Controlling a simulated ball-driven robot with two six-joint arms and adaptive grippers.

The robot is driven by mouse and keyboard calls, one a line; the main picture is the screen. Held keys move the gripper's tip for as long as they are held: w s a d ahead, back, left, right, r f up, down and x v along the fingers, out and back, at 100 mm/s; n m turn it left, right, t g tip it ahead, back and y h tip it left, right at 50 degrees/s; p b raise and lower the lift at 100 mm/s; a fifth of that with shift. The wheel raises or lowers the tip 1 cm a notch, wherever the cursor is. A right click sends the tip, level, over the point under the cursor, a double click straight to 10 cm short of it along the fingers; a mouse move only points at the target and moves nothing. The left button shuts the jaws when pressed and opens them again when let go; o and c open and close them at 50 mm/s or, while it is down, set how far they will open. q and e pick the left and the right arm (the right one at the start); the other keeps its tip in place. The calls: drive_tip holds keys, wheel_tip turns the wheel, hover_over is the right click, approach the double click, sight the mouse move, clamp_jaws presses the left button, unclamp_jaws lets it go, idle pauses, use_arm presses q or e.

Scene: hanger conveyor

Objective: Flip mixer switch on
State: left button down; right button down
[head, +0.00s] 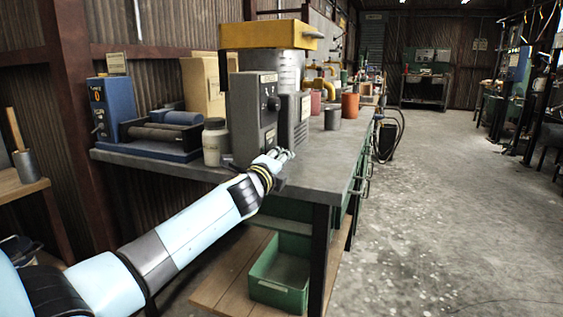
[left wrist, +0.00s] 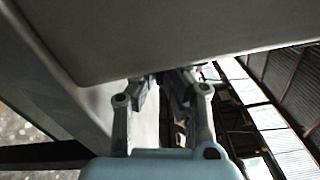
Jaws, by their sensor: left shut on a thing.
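The mixer (head: 290,65) is a grey machine with a yellow top, standing on the bench. A dark grey control box (head: 245,115) on its front carries a black knob (head: 273,103) and small labels. My left gripper (head: 287,154) is at the lower front of this box, below the knob. In the left wrist view its fingers (left wrist: 165,82) are close together against a broad grey surface (left wrist: 200,35). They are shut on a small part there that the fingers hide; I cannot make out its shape. My right gripper is not in view.
The grey bench (head: 310,165) holds a white jar (head: 215,143), a blue roller machine (head: 160,135) and a cardboard box (head: 203,85). Red and grey cups (head: 350,105) stand behind the mixer. A green bin (head: 281,275) sits on the lower shelf. The floor at right is clear.

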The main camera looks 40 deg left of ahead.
use_arm(q)
drive_tip(key=n, duration=0.2)
drive_tip(key=r+n, duration=0.1)
drive_tip(key=n, duration=0.1)
drive_tip(key=shift+r+n+b, duration=0.25)
drive_tip(key=shift+n+b, duration=0.05)
drive_tip(key=shift+n, duration=0.75)
drive_tip(key=shift+r+n+b, duration=0.25)
drive_tip(key=shift+n, duration=0.8)
drive_tip(key=shift+a, duration=0.1)
drive_tip(key=c, duration=1.7)
unclamp_jaws()
drive_tip(key=shift+s+r, duration=0.1)
drive_tip(key=v, duration=1.2)
